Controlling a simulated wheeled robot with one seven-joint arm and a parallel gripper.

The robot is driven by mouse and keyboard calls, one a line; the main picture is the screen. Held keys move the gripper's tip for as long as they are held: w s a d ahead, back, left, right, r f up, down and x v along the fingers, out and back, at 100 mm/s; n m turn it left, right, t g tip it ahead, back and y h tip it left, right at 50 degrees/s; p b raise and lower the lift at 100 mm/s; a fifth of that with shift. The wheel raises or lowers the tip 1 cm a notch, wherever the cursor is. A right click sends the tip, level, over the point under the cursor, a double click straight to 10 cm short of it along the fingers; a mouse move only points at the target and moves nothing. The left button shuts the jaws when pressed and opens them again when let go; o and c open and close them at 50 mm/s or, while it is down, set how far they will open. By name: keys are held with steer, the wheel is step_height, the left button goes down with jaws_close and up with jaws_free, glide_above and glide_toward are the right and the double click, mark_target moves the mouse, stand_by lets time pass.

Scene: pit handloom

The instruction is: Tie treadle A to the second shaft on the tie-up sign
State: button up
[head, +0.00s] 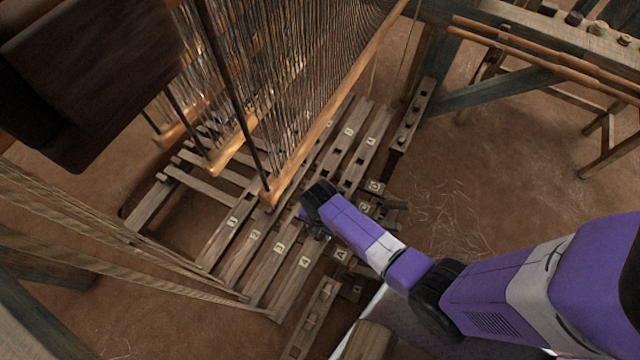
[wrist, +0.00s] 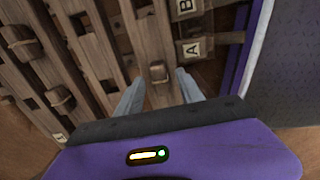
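Treadle A's tag (head: 341,254) is beside my arm in the head view, and the letter A (wrist: 194,48) reads clearly in the wrist view, right of the gripper. A B tag (wrist: 186,6) is above it. My gripper (wrist: 160,76) is open, its two grey fingers apart. A small wooden peg (wrist: 158,72) on a wooden bar shows between the fingertips; I cannot tell whether they touch it. Several numbered bars lie under the loom, with 1 (head: 232,221), 2 (head: 255,236) and 4 (head: 304,262). The tie-up sign is not in view. No cord shows in the gripper.
Hanging shafts with heddles (head: 300,80) and wooden lower rods stand close above the bars, left of my arm. Stretched warp bands (head: 110,235) cross the lower left. A pegged wooden block (head: 411,115) stands behind. The earthen floor (head: 480,170) at right is mostly clear.

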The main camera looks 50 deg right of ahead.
steer(key=shift+r+p, duration=1.35)
steer(key=shift+r, duration=2.6)
steer(key=shift+r, duration=0.1)
step_height(320, 180, up, 7)
steer(key=p, duration=0.7)
steer(key=shift+p, duration=0.35)
